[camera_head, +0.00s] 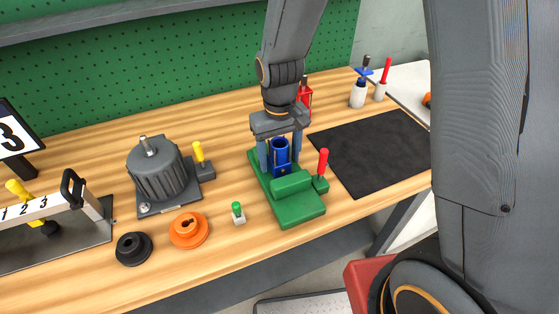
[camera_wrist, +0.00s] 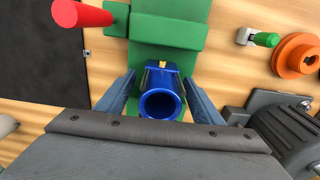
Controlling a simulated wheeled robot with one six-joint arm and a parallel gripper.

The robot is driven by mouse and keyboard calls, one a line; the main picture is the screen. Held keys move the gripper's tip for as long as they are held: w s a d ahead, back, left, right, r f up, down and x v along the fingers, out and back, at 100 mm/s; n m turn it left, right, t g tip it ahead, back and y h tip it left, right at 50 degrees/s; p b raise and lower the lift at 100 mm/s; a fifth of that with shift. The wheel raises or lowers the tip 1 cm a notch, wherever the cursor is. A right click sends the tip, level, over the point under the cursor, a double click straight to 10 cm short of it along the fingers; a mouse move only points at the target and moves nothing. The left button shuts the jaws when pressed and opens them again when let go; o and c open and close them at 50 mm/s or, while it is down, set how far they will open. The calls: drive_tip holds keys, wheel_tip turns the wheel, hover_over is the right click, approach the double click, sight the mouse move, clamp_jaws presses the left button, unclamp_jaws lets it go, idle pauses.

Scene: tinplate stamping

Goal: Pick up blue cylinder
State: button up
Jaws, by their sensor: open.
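A blue cylinder (camera_head: 280,151) stands upright in a green fixture (camera_head: 302,208) on the wooden bench. Its open, hollow top faces the camera in the wrist view (camera_wrist: 161,98). My gripper (camera_head: 281,153) is above the fixture with its fingers pointing down, one on each side of the cylinder. In the wrist view the two fingers (camera_wrist: 160,100) are spread apart and a gap shows beside the cylinder on each side. The gripper is open. The cylinder's lower end is hidden in the fixture.
A red-handled lever (camera_head: 322,163) rises at the fixture's right side. A grey motor (camera_head: 156,172), an orange pulley (camera_head: 188,230), a black pulley (camera_head: 133,248) and a green button (camera_head: 237,209) are to the left. A black mat (camera_head: 378,152) lies clear on the right.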

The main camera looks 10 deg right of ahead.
drive_tip(key=c, duration=1.5)
drive_tip(key=shift+r, duration=0.1)
